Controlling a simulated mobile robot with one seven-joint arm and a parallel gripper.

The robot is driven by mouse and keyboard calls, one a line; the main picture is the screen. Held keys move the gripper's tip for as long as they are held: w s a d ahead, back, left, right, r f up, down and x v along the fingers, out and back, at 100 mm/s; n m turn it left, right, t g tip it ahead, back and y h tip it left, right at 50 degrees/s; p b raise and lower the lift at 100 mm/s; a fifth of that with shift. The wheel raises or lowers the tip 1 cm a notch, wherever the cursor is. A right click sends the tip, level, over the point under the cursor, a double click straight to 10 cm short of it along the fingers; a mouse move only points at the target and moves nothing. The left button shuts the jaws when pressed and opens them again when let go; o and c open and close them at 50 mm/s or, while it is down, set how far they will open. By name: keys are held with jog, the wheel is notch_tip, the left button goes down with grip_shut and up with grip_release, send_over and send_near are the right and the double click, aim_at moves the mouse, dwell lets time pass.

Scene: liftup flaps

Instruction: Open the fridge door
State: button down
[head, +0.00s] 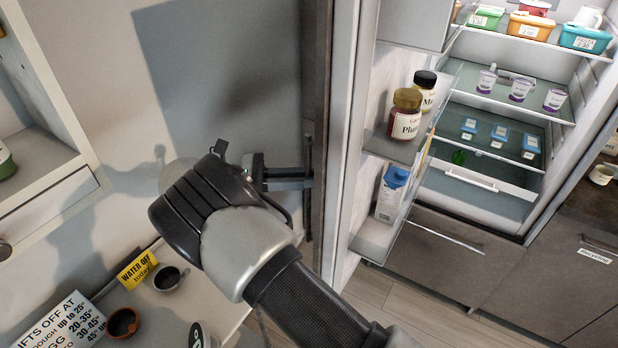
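The fridge door (343,130) stands wide open, swung out to the left, with its inner shelves facing right. Jars and a carton stand on the door shelves. The fridge interior (500,120) shows to the right, with tubs and cups on its shelves. My gripper (290,180) is on the outer side of the door, close to its dark front face. Its fingers point right toward the door and appear to reach a handle (309,205) there. My own arm hides part of the gripper, so whether the fingers are open or shut is unclear.
A white shelf unit with a drawer (50,205) stands at the left. A low table (215,300) below my gripper holds cups, a yellow sign (137,270) and a white sign (70,325). A drawer front (435,250) lies under the fridge interior. Wooden floor shows below the door.

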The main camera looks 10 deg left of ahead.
jog(key=c, duration=1.8)
grip_release()
jog(key=shift+a, duration=0.1)
jog(key=shift+b+v, duration=0.55)
jog(key=shift+v, duration=3.2)
jog(key=shift+s, duration=0.15)
